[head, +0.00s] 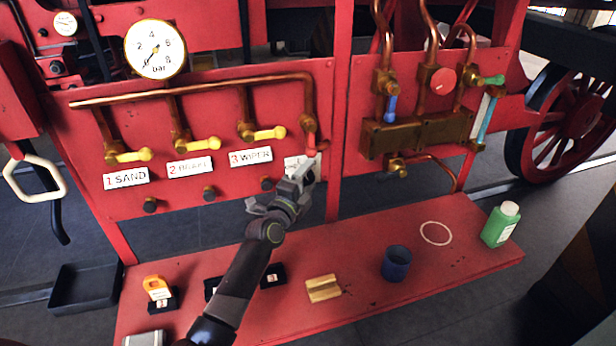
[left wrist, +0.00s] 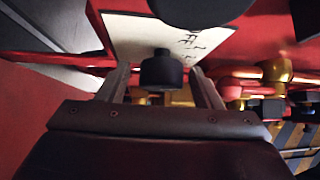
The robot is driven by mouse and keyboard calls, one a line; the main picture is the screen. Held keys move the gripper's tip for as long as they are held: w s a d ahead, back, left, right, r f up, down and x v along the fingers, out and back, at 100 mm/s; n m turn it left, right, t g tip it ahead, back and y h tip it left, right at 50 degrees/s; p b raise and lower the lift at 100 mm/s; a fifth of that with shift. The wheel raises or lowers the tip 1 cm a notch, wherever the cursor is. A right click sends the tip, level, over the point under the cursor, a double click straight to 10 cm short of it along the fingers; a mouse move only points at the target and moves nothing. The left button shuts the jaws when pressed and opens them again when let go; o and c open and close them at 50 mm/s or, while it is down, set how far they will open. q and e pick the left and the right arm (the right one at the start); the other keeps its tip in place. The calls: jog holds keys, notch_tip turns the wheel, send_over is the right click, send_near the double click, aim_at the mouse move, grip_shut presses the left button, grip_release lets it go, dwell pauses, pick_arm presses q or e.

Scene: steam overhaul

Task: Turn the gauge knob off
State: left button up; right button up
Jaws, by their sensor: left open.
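My left gripper (head: 304,172) is open in front of the fourth valve position on the red panel, covering most of its white label (head: 293,162). In the left wrist view, a black knob (left wrist: 162,72) shows between the open fingers (left wrist: 162,90), under a white label (left wrist: 165,38) whose text I cannot read. I cannot tell whether the fingers surround the knob or stop short of it. A red handle (head: 310,136) hangs from the copper pipe just above the gripper. The round bar gauge (head: 155,48) has its needle pointing low left. My right gripper is not in view.
The red shelf (head: 370,240) holds a blue cup (head: 396,263), green bottle (head: 501,224) and wooden block (head: 323,288).

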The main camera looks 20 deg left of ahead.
pick_arm(q)
jog(key=shift+w, duration=0.2)
jog(key=c, duration=1)
jog(key=shift+f+b, duration=0.15)
jog(key=shift+b, duration=0.4)
jog(key=n+t+b, duration=0.3)
jog(key=b, duration=0.6)
jog(key=shift+f+n+y, duration=0.1)
jog(key=shift+n+y, duration=0.2)
jog(key=shift+n+t+y+b, duration=0.3)
jog(key=shift+n+t+b, duration=0.15)
jog(key=shift+n, duration=0.35)
jog(key=shift+r+n+t+y, duration=0.2)
jog(key=shift+n+t+y, duration=0.25)
jog(key=shift+n, duration=0.3)
jog(key=shift+r+n+t+y, duration=0.15)
jog(key=shift+n+t+y, duration=0.15)
jog(key=shift+n+y, duration=0.35)
jog(key=shift+n+p, duration=0.3)
jog(key=shift+n, duration=0.1)
